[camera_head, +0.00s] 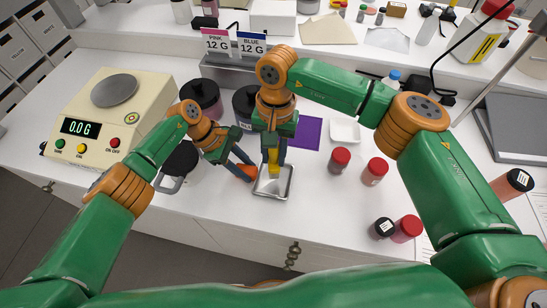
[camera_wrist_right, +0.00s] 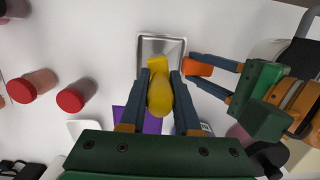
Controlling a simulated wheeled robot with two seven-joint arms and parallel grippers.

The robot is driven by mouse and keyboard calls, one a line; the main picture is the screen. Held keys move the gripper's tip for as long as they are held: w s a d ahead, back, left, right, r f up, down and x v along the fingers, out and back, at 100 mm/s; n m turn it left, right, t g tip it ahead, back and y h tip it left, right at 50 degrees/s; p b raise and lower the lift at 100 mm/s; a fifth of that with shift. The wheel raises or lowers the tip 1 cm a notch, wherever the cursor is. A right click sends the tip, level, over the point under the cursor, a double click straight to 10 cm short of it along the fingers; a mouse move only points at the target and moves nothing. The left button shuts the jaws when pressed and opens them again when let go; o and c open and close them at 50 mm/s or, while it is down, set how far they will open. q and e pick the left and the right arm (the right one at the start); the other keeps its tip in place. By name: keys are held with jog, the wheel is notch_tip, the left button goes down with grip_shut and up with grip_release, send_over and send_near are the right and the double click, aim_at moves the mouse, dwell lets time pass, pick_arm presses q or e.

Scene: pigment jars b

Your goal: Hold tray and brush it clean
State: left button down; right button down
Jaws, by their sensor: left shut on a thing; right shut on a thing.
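The small shiny metal tray (camera_head: 285,190) is near the front edge of the counter, and it also shows in the right wrist view (camera_wrist_right: 176,46). My left gripper (camera_head: 243,170) is shut on the orange handle (camera_wrist_right: 198,68) at the tray's side. My right gripper (camera_head: 273,158) is shut on the yellow brush (camera_wrist_right: 160,94), and holds it pointing down at the tray. In the right wrist view the brush end overlaps the tray's near edge. Whether it touches the tray's floor I cannot tell. The tray looks empty where it shows.
A scale (camera_head: 115,90) reading 0.0 g stands at left. Dark jars (camera_head: 203,97) stand behind my left gripper. A purple mat (camera_head: 308,133) and a white dish (camera_head: 345,130) lie behind the tray.

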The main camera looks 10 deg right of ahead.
pick_arm(q)
jog(key=c, duration=0.7)
grip_release()
jog(key=shift+o, duration=1.4)
jog(key=shift+w+f, duration=0.1)
jog(key=shift+w, duration=0.05)
pick_arm(e)
jog(key=shift+w, duration=0.2)
jog(key=shift+s, duration=0.1)
pick_arm(q)
jog(key=v, duration=1.2)
jog(key=shift+a, duration=0.1)
